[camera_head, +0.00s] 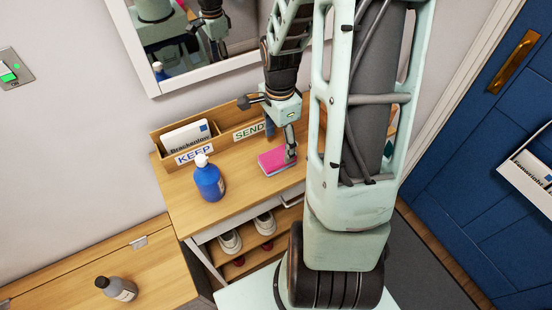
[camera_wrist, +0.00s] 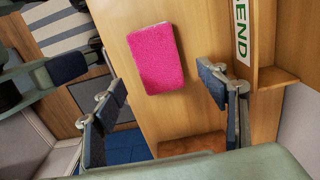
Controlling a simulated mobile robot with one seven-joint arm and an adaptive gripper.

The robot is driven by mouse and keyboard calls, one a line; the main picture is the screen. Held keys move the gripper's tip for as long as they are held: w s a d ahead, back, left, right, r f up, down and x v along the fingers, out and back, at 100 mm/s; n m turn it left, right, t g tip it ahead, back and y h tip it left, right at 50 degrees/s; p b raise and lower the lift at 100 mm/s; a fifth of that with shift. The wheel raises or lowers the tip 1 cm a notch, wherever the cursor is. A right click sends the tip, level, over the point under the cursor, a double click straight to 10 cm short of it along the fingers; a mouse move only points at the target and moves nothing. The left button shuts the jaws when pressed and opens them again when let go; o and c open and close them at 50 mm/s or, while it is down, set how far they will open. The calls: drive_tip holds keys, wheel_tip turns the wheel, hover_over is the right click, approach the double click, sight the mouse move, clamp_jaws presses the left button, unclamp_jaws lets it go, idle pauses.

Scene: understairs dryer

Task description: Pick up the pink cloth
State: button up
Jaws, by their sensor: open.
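The pink cloth (camera_head: 270,161) is a small folded rectangle lying flat on the wooden console table (camera_head: 222,207), near its right part. In the wrist view the pink cloth (camera_wrist: 156,58) lies ahead of the fingers, in line with the gap between them. My gripper (camera_head: 272,135) is over the table beside the cloth, and one finger overlaps the cloth's right side in the head view. In the wrist view my gripper (camera_wrist: 163,92) is open with nothing between its fingers. I cannot tell whether a finger touches the cloth.
A blue bottle (camera_head: 209,182) stands left of the cloth. Behind are a KEEP organiser (camera_head: 194,154) with mail and a SEND label (camera_head: 249,131). Shoes (camera_head: 230,243) sit on the shelf below. A blue door (camera_head: 480,130) is right.

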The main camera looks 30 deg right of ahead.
sight(277, 156)
drive_tip(key=shift+s+a+f, duration=0.1)
drive_tip(key=shift+a+f, duration=0.1)
drive_tip(key=shift+f, duration=1.3)
drive_tip(key=shift+a+f, duration=0.15)
drive_tip(key=shift+f, duration=1.35)
drive_tip(key=c, duration=1.2)
